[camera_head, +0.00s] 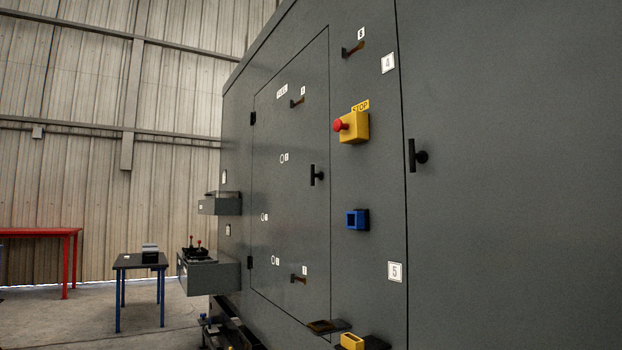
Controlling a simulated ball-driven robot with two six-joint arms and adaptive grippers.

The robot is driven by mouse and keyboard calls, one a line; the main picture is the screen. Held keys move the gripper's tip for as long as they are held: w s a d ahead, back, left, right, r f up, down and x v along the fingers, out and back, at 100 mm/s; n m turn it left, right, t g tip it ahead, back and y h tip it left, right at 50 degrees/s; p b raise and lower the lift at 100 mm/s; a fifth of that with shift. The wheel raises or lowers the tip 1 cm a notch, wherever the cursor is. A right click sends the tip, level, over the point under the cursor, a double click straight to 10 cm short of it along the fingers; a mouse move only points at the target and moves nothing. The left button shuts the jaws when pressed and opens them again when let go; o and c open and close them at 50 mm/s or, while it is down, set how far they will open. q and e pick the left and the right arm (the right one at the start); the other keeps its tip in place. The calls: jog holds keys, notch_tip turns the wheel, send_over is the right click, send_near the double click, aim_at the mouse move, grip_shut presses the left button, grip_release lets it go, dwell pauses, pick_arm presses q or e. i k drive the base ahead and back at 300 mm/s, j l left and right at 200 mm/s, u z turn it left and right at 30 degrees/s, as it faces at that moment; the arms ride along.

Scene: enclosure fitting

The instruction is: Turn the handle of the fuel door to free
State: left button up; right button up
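The fuel door (290,215) is a tall panel in the side of the grey enclosure, seen at a steep angle and flush with the wall around it. A small "FUEL" label (282,91) is near its top. Its black T-shaped handle (313,175) sits near the right edge at mid-height, with its bar upright. Black hinges (253,118) show on the left edge. Neither of my grippers is in view, and nothing touches the handle.
A yellow stop box with a red button (352,125), a blue square frame (356,219) and another upright black handle (416,155) are right of the door. Small latches (298,102) are on the door. Grey boxes (212,274) jut out at left. Tables (140,261) stand beyond.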

aim_at(313, 175)
jog(key=i+j, duration=0.25)
jog(key=i+j+z, duration=0.1)
jog(key=j, duration=0.3)
jog(key=i+j, duration=0.55)
jog(key=j, duration=0.2)
jog(key=l+z, duration=0.05)
